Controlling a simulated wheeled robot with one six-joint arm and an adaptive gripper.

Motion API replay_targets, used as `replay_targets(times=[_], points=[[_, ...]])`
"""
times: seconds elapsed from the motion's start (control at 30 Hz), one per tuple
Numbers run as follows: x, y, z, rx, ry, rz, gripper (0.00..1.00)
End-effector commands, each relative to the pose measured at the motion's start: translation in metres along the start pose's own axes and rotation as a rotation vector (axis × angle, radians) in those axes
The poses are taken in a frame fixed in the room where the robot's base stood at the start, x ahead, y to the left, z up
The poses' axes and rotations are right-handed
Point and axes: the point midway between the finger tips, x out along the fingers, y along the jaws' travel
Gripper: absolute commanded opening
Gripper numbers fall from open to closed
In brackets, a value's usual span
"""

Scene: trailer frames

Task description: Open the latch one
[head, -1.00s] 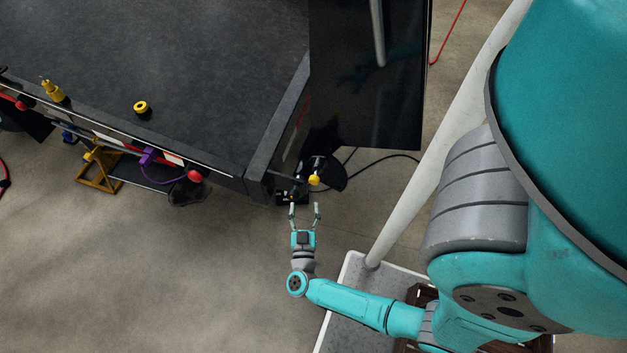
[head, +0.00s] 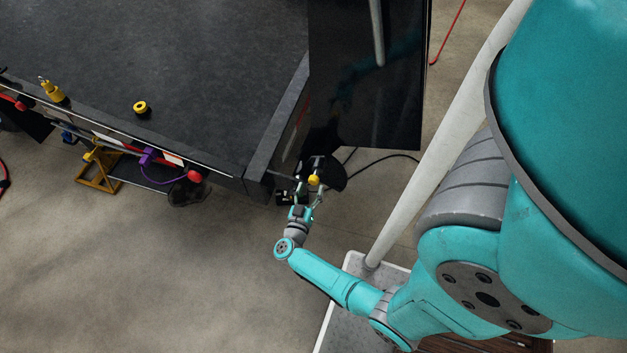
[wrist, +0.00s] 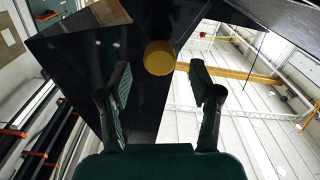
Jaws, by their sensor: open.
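A yellow knob (head: 313,180), which looks like part of a latch, sits near the right corner of the dark trailer (head: 190,70). In the wrist view the yellow knob (wrist: 159,57) appears round and lies in line with the gap between my fingers, toward their tips. My gripper (head: 309,190) is open and empty, right at the knob in the head view. In the wrist view my gripper (wrist: 161,78) has one finger to each side of the knob. I cannot tell whether a finger touches it. The rest of the latch is dark and partly hidden.
A tall black panel (head: 365,90) stands right of the trailer corner. A black cable (head: 390,158) runs behind the knob. Red (head: 194,175) and purple (head: 148,156) fittings line the trailer's front edge. Open concrete floor (head: 130,270) lies to the left.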

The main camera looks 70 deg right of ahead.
Motion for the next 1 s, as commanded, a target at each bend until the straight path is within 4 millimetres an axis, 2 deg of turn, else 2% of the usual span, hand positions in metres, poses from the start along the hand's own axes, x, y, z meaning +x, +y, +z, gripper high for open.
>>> replay_targets(times=[0.1,0.3,0.73,0.77,1.0], points=[[0.016,0.001,0.0,0.001,-0.001,0.003,0.64],[0.035,0.001,0.0,0.0,0.0,0.002,0.64],[0.042,0.0,0.0,0.0,0.0,-0.001,0.64],[0.042,0.0,0.0,0.0,0.0,-0.001,0.59],[0.042,0.0,0.0,0.0,0.0,-0.001,0.0]])
